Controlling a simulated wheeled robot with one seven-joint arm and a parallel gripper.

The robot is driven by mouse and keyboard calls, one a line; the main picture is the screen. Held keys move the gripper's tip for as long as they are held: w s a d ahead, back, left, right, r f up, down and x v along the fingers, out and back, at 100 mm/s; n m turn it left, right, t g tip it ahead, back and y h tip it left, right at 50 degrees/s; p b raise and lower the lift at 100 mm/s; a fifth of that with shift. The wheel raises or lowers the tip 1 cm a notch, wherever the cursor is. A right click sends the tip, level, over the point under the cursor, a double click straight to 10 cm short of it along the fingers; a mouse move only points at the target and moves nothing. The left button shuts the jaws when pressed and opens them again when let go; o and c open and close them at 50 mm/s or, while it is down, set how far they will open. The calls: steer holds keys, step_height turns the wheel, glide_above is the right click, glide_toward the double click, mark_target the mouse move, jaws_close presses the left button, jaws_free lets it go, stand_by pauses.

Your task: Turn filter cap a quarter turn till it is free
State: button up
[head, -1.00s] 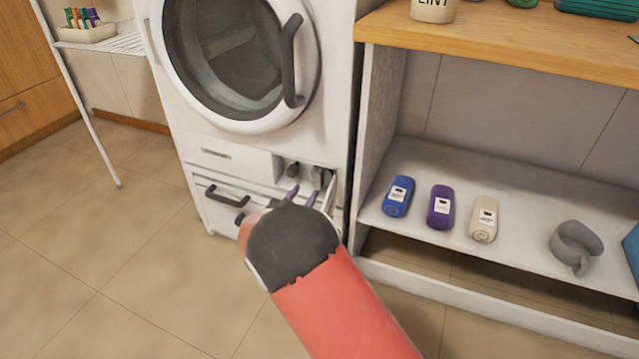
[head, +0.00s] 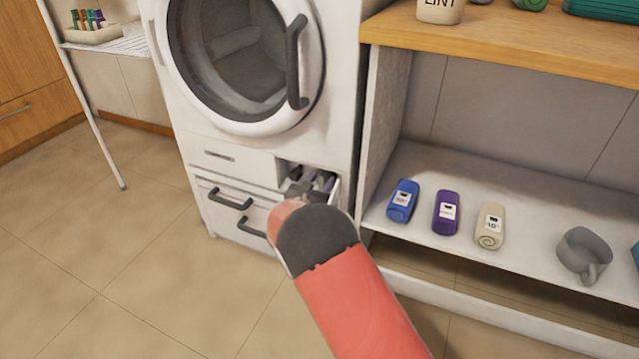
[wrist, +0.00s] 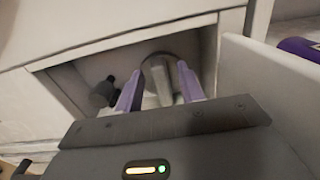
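The filter cap (wrist: 183,57) is a dark grey round piece with a pale upright grip bar (wrist: 160,78), inside a small recess at the washer's lower right. My gripper (wrist: 160,76) reaches into the recess with its two purple fingers on either side of the bar. The fingers look apart, with narrow gaps to the bar; contact is not clear. In the head view my gripper (head: 318,182) is small at the recess, and my wrist hides much of it. The cap's lower part is hidden in the wrist view.
A dark knob (wrist: 103,93) sits left of the cap in the recess. A white panel (wrist: 262,78) stands close on the right. The washer (head: 230,160) has dark handles (head: 230,198) below. Blue, purple and beige rolls (head: 446,212) lie on the right shelf; floor on the left is clear.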

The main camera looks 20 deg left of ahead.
jaws_close()
steer(key=n+p, duration=0.1)
steer(key=n, duration=0.1)
steer(key=n+p, duration=0.1)
steer(key=n, duration=0.1)
steer(key=shift+a+p, duration=0.35)
steer(key=shift+a+f+n+p, duration=0.2)
steer(key=shift+n+p, duration=0.8)
steer(key=shift+n, duration=1.15)
steer(key=shift+a+f+n+p, duration=0.25)
steer(key=shift+n+p, duration=0.7)
steer(key=shift+n, duration=1.15)
steer(key=shift+a+f+n+p, duration=0.1)
steer(key=shift+f+n+p, duration=0.2)
steer(key=shift+n+p, duration=1.3)
steer(key=shift+n+b, duration=0.6)
steer(key=shift+n, duration=0.15)
